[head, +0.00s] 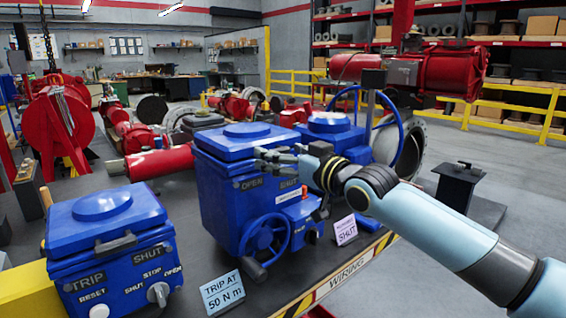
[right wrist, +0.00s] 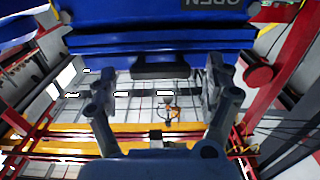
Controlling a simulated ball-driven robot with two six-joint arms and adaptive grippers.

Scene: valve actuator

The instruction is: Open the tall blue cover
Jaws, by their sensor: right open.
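The tall blue actuator box (head: 222,190) stands in the middle of the bench, and its blue cover (head: 248,138) is down on it. Its front reads OPEN and SHUT, with a blue handwheel (head: 265,238) below. My right gripper (head: 262,160) is open in front of the box, just below the cover's edge. In the right wrist view, the image is upside down. The open right gripper (right wrist: 160,86) frames a dark handle (right wrist: 160,68) at the edge of the blue cover (right wrist: 160,38), and nothing is clamped. Contact cannot be told. My left gripper is out of view.
A lower blue box (head: 105,245) with knobs stands at the front left. Another blue unit (head: 330,130) is behind my right gripper. Sign cards (head: 222,293) stand near the bench edge. A black stand (head: 459,187) is to the right.

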